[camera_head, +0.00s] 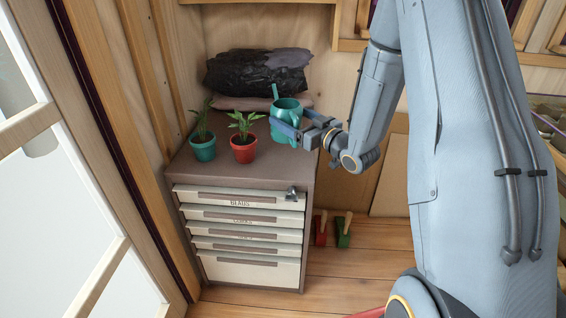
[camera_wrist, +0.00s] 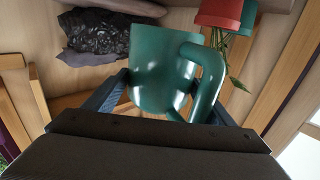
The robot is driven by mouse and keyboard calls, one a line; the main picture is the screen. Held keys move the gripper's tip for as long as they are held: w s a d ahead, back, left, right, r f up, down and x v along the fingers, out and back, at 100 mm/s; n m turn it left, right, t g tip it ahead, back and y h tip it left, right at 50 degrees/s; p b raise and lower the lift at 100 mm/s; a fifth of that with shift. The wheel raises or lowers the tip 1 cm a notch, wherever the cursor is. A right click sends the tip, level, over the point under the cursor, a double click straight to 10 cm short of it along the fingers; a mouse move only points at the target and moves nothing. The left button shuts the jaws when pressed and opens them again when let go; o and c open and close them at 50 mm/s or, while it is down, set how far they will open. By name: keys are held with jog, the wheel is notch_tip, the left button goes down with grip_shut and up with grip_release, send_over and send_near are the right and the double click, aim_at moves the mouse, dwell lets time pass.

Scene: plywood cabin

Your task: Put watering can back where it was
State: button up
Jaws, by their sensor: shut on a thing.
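The teal watering can (camera_head: 286,110) is at the right rear of the brown drawer cabinet's top (camera_head: 245,174). My gripper (camera_head: 300,130) is shut on it from the right. In the wrist view the watering can (camera_wrist: 158,72) sits between the two fingers of my gripper (camera_wrist: 168,102), with its curved tube-like part on the right. I cannot tell whether its base touches the cabinet top.
A red pot with a plant (camera_head: 244,154) stands just left of the can, and a teal pot with a plant (camera_head: 203,149) stands farther left. A dark bag (camera_head: 250,72) lies behind. Red (camera_head: 320,229) and green (camera_head: 344,231) tools are on the floor beside the cabinet.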

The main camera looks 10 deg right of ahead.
jog(key=shift+w+f, duration=0.15)
jog(key=shift+w, duration=0.25)
jog(key=shift+f+p, duration=0.55)
jog(key=shift+f, duration=4)
jog(key=shift+f, duration=0.1)
jog(key=o, duration=1.6)
jog(key=shift+f, duration=0.1)
jog(key=shift+c, duration=0.2)
jog(key=shift+s+d, duration=0.15)
jog(key=shift+s, duration=0.1)
jog(key=b+v, duration=0.1)
jog(key=v, duration=1)
jog(key=shift+s+d+b, duration=0.2)
jog(key=shift+b, duration=0.1)
